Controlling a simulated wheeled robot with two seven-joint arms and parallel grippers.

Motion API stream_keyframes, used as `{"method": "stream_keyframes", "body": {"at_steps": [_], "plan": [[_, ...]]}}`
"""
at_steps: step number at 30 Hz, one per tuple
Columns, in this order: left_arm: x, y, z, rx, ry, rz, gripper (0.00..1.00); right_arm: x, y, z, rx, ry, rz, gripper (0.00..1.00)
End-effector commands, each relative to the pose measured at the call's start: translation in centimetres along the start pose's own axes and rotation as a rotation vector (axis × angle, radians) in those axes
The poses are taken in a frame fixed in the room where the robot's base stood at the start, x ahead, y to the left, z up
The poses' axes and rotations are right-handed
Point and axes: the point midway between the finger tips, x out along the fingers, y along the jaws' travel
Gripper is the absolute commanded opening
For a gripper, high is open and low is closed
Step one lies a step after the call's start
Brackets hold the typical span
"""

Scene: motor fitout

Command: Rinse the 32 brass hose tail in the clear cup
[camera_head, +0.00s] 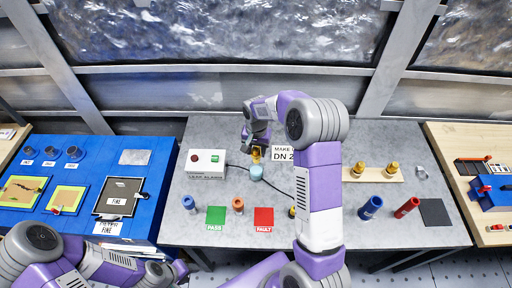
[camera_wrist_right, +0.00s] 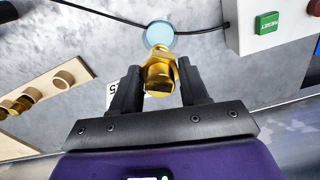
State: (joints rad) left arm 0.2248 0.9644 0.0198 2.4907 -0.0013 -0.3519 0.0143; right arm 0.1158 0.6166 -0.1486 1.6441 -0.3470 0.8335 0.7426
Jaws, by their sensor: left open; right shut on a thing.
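A brass hose tail (camera_wrist_right: 158,75) with a hex collar is between the fingers of my right gripper (camera_wrist_right: 155,88), which is shut on it. In the head view the hose tail (camera_head: 256,154) hangs below my right gripper (camera_head: 257,143). A small round cup with light blue contents (camera_head: 256,173) stands on the grey table just below it; it also shows in the wrist view (camera_wrist_right: 158,33), just beyond the hose tail's tip. I cannot tell whether the tip touches the cup. No size mark on the hose tail is readable. My left gripper (camera_head: 174,271) is open, low at left, away from these things.
A leak alarm box (camera_head: 207,157) stands left of the cup, with a black cable passing near. A partly hidden DN card (camera_head: 283,154) is at right. A wooden rack (camera_head: 376,175) holds brass fittings. Green (camera_head: 216,215) and red (camera_head: 264,217) pads lie in front.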

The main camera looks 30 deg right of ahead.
Motion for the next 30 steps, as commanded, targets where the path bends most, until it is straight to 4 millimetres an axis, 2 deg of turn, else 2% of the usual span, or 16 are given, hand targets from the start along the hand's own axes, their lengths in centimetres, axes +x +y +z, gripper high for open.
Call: {"method": "stream_keyframes", "body": {"at_steps": [30], "plan": [[5.3,-2.0,-0.2,0.0,0.0,0.0,0.43,8.0,0.0,0.1,-0.003,0.0,0.0,0.1]]}}
